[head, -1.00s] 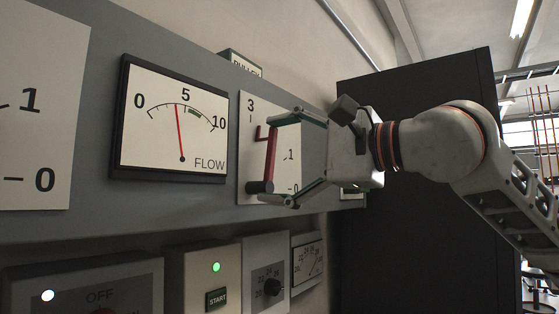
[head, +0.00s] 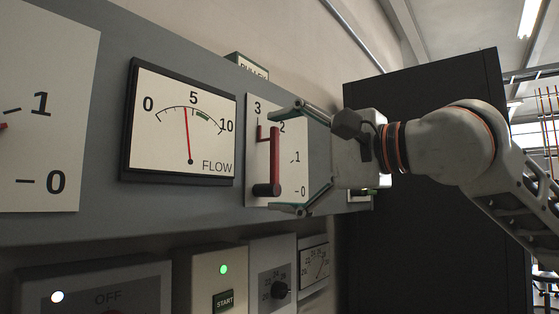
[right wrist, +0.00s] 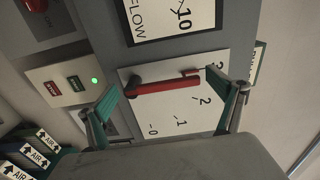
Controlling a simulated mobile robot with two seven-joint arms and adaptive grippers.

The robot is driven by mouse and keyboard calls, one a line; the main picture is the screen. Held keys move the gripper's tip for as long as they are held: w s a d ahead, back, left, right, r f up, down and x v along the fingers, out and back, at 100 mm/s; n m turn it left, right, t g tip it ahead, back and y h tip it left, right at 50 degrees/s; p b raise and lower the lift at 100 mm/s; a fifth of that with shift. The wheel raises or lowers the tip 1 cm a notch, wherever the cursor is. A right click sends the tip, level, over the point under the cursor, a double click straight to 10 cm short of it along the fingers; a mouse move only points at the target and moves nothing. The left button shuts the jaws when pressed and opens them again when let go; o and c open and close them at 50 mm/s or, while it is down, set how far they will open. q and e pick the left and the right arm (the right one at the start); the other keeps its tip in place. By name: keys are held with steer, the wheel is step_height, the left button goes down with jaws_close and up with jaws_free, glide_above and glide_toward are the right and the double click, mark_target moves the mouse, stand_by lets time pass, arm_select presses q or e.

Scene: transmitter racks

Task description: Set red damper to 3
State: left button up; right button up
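The red damper lever (head: 275,158) stands nearly upright on its white scale plate (head: 290,178), marked 3, 2, 1 and 0. Its dark pivot (head: 266,190) is at the bottom, and its short red pointer at the top ends close below the 3 mark. The lever (right wrist: 165,87) also shows in the right wrist view. My right gripper (head: 285,160) is open in front of the plate. Its fingers are spread wide, one above and one below the lever in the head view, apparently not touching it. The right wrist view shows the gripper (right wrist: 170,105) empty. My left gripper is out of view.
A FLOW gauge (head: 182,125) left of the plate has its needle just left of 5, beside a green band. Another scale plate (head: 45,100) is at the far left, with a sliver of red at the edge. Below are a START box (head: 220,280) and a dial (head: 272,289).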

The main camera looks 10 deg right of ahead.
steer(key=v, duration=1.2)
stand_by(0.5)
